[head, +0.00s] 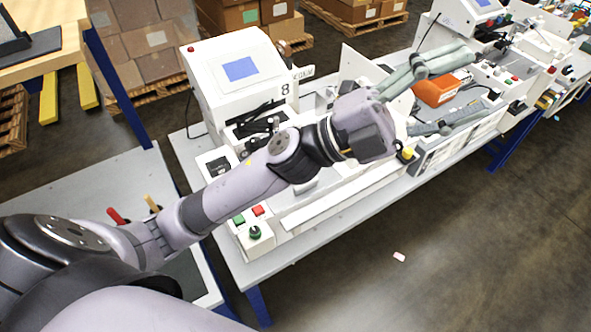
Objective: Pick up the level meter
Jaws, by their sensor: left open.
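My left gripper (455,58) reaches in from the left over the white machine on the bench. Its grey-green fingers point up and right, and I see nothing held between them. My right gripper is not in view.
The plotter's white housing with a blue screen (240,69) stands behind my arm. More equipment stands at the upper right. Cardboard boxes (140,58) are behind. The floor at right is mostly clear.

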